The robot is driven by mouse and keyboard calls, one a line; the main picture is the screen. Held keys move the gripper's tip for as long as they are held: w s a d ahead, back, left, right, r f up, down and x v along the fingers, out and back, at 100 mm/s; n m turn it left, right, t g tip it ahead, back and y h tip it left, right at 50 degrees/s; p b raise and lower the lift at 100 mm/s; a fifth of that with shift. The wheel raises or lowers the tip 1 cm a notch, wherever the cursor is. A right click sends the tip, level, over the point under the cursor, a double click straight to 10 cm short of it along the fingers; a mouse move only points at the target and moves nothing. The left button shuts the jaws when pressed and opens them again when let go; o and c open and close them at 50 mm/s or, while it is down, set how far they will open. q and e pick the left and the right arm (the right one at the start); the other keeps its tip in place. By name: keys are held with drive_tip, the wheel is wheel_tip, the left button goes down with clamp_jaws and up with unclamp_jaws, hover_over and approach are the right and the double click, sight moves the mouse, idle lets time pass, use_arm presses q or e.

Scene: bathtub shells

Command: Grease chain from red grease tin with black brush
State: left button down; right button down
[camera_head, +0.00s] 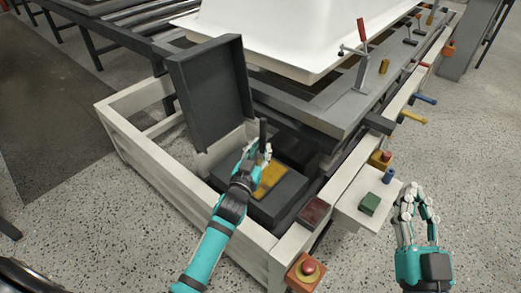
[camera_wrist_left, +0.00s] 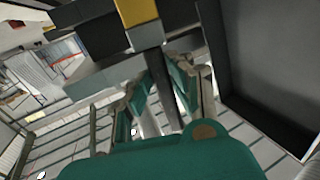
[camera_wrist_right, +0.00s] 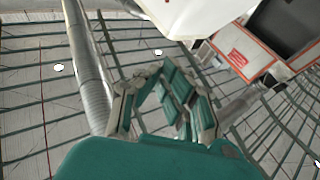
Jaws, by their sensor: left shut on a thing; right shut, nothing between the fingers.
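My left gripper (camera_head: 261,152) is shut on a black upright stick, which looks like the handle of the black brush (camera_head: 263,131). The handle also shows between the fingers in the left wrist view (camera_wrist_left: 160,80). The brush's bristles cannot be made out. The hand is over a dark open housing with a yellow part (camera_head: 269,181) inside. No chain can be made out clearly. A dark red box (camera_head: 314,211), perhaps the red grease tin, sits on the white frame to the right of the left hand. My right gripper (camera_head: 412,190) is shut and empty, right of the frame.
A dark cover panel (camera_head: 211,92) stands open behind the left hand. A green block (camera_head: 370,204) and a blue cylinder (camera_head: 389,176) stand on a white side shelf (camera_head: 350,205). A red button on an orange box (camera_head: 306,271) is at the front corner. A white tub shell (camera_head: 300,35) lies behind.

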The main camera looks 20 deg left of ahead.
drive_tip(key=shift+w+d+f+g+h+p, duration=0.15)
drive_tip(key=shift+f+g+h+p, duration=0.1)
drive_tip(key=shift+f+g, duration=0.75)
drive_tip(key=shift+w+d+f+g+h+p, duration=0.2)
drive_tip(key=shift+f+g, duration=0.4)
drive_tip(key=shift+f, duration=0.7)
drive_tip(key=shift+s, duration=0.1)
